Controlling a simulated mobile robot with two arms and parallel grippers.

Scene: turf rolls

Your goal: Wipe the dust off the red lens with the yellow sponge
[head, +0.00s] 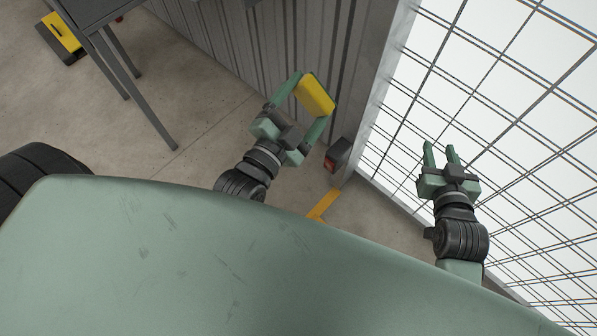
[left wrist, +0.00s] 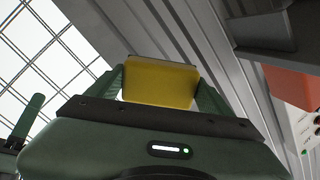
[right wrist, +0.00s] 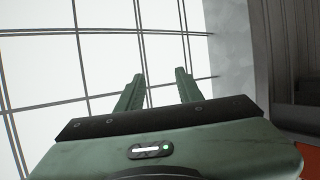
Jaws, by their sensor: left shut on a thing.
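The yellow sponge (head: 316,96) is between the fingers of my left gripper (head: 313,98), which is shut on it. The sponge also fills the gap between the fingers in the left wrist view (left wrist: 160,84). A small dark housing (head: 343,150) with a red lens (head: 331,164) sits low by the post, below and right of the sponge in the head view. The sponge and lens are apart. Dust on the lens is too small to make out. My right gripper (head: 440,148) is open and empty in front of the mesh; its fingers also show in the right wrist view (right wrist: 158,82).
A corrugated grey wall (head: 260,45) stands behind my left gripper, and a wire mesh panel (head: 500,90) fills the right. A dark metal table (head: 105,30) stands at the upper left. A yellow and black object (head: 62,35) lies beyond it. Concrete floor (head: 180,100) is clear between.

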